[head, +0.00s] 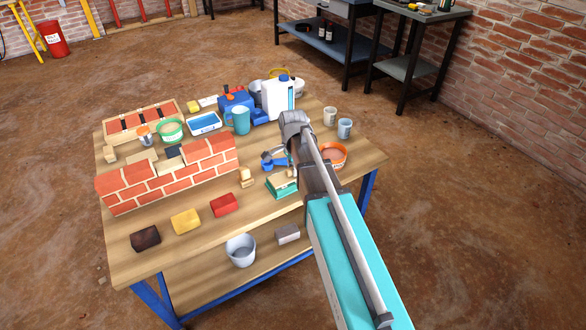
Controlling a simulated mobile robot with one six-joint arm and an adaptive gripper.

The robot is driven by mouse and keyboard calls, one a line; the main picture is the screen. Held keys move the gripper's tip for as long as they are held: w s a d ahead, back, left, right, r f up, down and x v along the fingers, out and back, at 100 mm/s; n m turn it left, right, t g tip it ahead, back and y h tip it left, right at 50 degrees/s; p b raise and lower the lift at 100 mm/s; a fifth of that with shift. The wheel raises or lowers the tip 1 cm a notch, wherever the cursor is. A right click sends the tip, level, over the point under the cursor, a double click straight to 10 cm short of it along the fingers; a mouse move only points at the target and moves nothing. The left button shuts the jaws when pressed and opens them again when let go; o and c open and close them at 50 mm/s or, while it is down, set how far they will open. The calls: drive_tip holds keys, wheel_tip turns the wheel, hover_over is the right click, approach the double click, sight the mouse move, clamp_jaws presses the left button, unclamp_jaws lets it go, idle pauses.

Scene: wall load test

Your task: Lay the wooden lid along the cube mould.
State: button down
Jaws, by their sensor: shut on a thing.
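A small teal box with a pale top (282,189), which looks like the cube mould, sits near the table's front right edge. A thin pale piece, apparently the wooden lid (281,174), shows just above it, with its right end behind my arm. My gripper (291,169) is largely hidden by my arm and seems to be shut on this lid. I cannot tell whether the lid touches the mould.
A low brick wall (170,180) stands on the left of the workbench (262,208). Blue-and-grey tool (272,160) and orange-rimmed bowl (333,154) flank my arm. Behind stand a white canister (278,98) and turquoise mug (239,121). Coloured blocks (186,221) lie in front.

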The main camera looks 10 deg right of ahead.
drive_tip(key=shift+f, duration=0.1)
drive_tip(key=shift+c, duration=2.3)
unclamp_jaws()
drive_tip(key=shift+r, duration=0.25)
